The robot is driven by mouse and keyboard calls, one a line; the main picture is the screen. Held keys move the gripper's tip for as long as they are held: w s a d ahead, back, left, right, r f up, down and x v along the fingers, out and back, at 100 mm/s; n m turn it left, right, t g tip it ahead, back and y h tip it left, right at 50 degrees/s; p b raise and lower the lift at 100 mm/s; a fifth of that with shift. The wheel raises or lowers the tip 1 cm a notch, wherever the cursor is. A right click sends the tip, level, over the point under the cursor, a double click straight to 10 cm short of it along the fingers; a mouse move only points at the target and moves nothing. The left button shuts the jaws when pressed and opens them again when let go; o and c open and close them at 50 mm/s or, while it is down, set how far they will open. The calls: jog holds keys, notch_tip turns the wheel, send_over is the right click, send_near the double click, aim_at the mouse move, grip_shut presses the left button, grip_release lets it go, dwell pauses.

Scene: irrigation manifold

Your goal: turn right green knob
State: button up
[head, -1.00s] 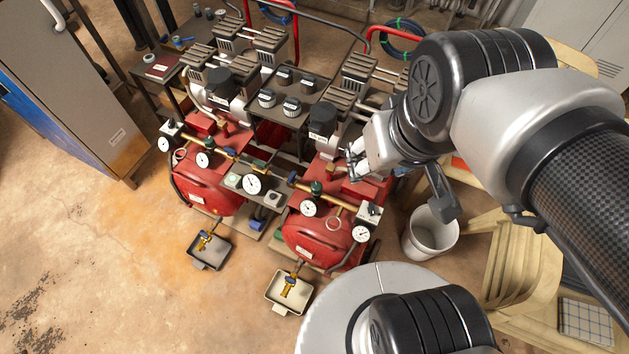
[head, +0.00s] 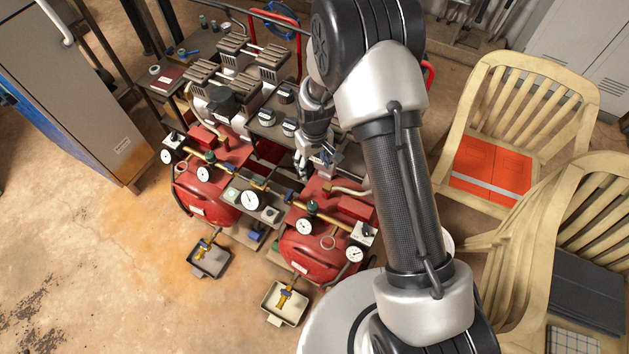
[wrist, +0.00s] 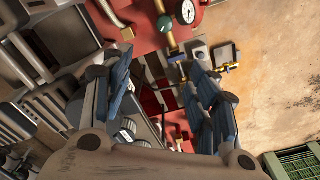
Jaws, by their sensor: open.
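The right green knob (head: 312,206) sits on the brass pipe above the right red tank (head: 318,248), beside a round gauge. It also shows near the top of the wrist view (wrist: 164,22), beyond the fingertips. A second green knob (head: 210,157) is on the same pipe line, above the left red tank (head: 207,190). My gripper (head: 305,170) is above the machine, a little up and left of the right green knob in the head view, apart from it. In the wrist view my gripper (wrist: 160,62) has its two blue-grey fingers spread, with nothing held between them.
Several gauges, such as the middle one (head: 249,201), line the pipe close by. Black-topped regulators (head: 268,117) and finned cylinder heads stand behind. Two drip trays (head: 285,303) lie on the floor in front. Wooden chairs (head: 505,140) stand at right. Floor at left is clear.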

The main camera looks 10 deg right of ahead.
send_over(313, 205)
notch_tip(313, 205, down, 8)
jog(key=shift+g, duration=0.3)
notch_tip(313, 205, down, 17)
jog(key=b, duration=0.4)
jog(key=shift+r, duration=0.15)
jog(key=c, duration=1.1)
